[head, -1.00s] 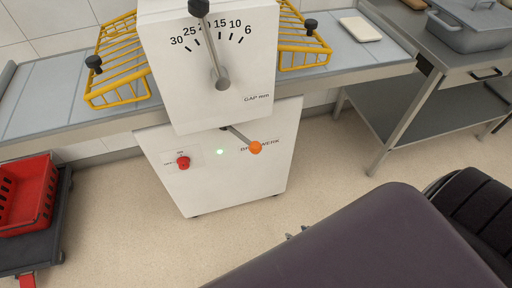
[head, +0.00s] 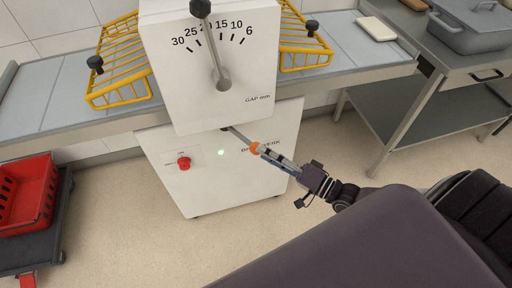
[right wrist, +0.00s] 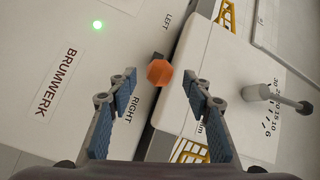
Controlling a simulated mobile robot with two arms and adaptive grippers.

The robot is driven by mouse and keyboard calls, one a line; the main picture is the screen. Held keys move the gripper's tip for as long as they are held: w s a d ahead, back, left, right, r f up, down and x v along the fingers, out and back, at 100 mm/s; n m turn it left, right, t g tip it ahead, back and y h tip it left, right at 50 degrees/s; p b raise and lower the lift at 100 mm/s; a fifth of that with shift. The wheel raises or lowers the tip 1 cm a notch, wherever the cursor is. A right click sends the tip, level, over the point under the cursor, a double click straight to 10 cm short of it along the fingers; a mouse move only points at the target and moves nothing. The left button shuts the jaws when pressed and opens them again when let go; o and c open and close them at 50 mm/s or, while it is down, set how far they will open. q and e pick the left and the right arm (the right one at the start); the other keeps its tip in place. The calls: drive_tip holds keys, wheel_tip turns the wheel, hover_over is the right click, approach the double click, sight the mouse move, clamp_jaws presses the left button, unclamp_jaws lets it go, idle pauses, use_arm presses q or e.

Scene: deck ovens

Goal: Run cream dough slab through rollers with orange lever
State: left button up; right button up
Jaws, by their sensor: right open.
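The dough sheeter (head: 215,70) is white, with a gap dial and a lever with a black knob on its front. Its orange lever knob (head: 256,148) sticks out below the dial; in the right wrist view the orange knob (right wrist: 160,73) shows between and just beyond the fingertips. My right gripper (head: 270,152) is open, its fingers reaching towards the knob; I cannot tell whether they touch it. It also shows in the right wrist view (right wrist: 158,82). The cream dough slab (head: 377,28) lies on the right belt. My left gripper is not in view.
Yellow wire guards (head: 120,65) stand over the belt on both sides of the machine. A red switch (head: 184,162) and a green light are on the lower front. A steel table (head: 440,75) with a grey lidded pan is at right. A red crate (head: 28,195) is at left.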

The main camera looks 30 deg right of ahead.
sight(240, 136)
drive_tip(key=shift+x, duration=2.15)
clamp_jaws()
